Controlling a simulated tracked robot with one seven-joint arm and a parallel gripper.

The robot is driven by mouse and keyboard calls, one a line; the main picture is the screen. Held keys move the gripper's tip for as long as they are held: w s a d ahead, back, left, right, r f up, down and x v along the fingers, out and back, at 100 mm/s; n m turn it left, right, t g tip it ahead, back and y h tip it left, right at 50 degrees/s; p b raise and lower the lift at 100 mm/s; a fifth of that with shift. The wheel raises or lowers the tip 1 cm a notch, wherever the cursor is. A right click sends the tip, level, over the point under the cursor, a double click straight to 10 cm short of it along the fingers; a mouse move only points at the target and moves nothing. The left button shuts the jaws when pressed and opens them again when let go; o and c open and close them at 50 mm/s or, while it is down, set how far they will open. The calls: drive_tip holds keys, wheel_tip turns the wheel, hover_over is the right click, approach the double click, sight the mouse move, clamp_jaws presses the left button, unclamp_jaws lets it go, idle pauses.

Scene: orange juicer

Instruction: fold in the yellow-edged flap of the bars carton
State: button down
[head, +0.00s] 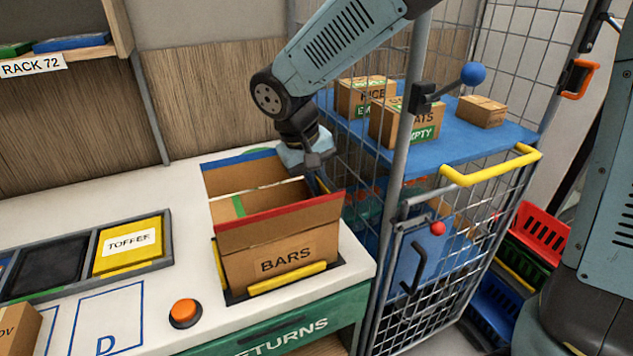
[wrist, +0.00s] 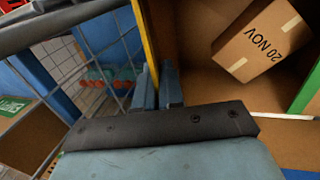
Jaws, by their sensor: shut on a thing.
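The bars carton (head: 280,262) stands open-topped in a yellow-edged holder on the white counter. Its red-edged flap (head: 280,215) stands up at the near side, and its blue-edged flap (head: 240,175) stands at the far side. A green-edged flap (head: 238,206) shows at the left. My gripper (head: 318,172) is at the carton's right side. In the wrist view my gripper (wrist: 158,88) is shut on the yellow-edged flap (wrist: 150,42), its fingers on either side. The red-edged flap and gripper mostly hide that flap in the head view. A small box marked 20 NOV (wrist: 262,42) lies inside the carton.
A wire cage cart (head: 440,235) with a blue shelf and boxes stands close to the carton's right. A toffee bin (head: 128,245) and an orange button (head: 185,312) are on the counter to the left. A rack shelf (head: 70,52) hangs at the upper left.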

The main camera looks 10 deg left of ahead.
drive_tip(key=shift+s+a+f+t+h, duration=0.2)
drive_tip(key=shift+a+t+h, duration=0.15)
drive_tip(key=shift+t+h, duration=0.45)
drive_tip(key=shift+s+a+f+t+h, duration=0.2)
drive_tip(key=shift+a+t+h, duration=0.15)
drive_tip(key=shift+h, duration=0.75)
drive_tip(key=c, duration=1.3)
unclamp_jaws()
drive_tip(key=shift+c, duration=0.2)
drive_tip(key=shift+d, duration=0.1)
drive_tip(key=shift+r, duration=0.1)
drive_tip(key=v, duration=1.3)
drive_tip(key=shift+a+r, duration=0.25)
